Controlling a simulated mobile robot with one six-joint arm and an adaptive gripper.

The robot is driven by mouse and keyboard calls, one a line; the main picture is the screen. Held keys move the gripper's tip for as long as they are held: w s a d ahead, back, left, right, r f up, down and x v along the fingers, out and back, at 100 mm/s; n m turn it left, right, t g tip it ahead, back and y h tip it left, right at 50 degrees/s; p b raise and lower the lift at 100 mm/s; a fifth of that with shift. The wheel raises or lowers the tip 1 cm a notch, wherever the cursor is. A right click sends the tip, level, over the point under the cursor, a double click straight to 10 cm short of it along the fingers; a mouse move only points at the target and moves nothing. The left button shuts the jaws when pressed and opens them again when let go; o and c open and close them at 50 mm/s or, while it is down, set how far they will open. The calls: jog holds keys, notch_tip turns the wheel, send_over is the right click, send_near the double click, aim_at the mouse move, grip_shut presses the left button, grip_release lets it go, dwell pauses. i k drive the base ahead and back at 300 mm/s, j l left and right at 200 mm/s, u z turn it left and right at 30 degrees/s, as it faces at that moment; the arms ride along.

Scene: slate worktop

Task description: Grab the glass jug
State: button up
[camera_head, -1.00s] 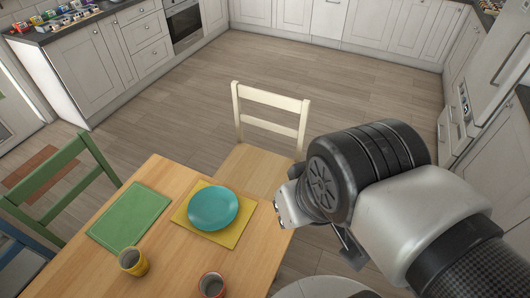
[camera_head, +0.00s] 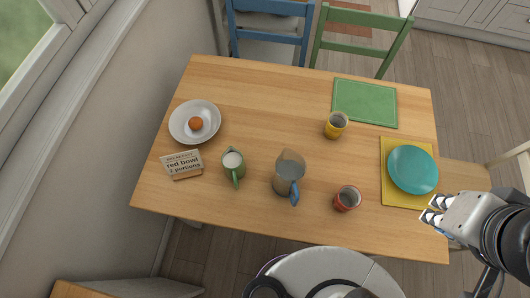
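The glass jug (camera_head: 289,174) stands on the wooden table near its front edge. It looks clear grey, and its blue handle (camera_head: 294,193) points toward me. My gripper (camera_head: 432,209) is at the right end of the table, near the yellow placemat, well to the right of the jug. Its fingertips show apart, with nothing visible between them. The red cup and the placemat lie between my gripper and the jug.
A yellow cup (camera_head: 336,125), teal plate (camera_head: 412,169), white bowl (camera_head: 194,122) with an orange-brown item, and sign (camera_head: 182,164) are also on the wooden table (camera_head: 265,100).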

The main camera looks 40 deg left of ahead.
aim_at(290, 167)
jog(key=u, duration=1.4)
jog(key=k+j, duration=0.1)
jog(key=j, duration=0.2)
jog(key=k+j, duration=0.1)
jog(key=j, duration=0.2)
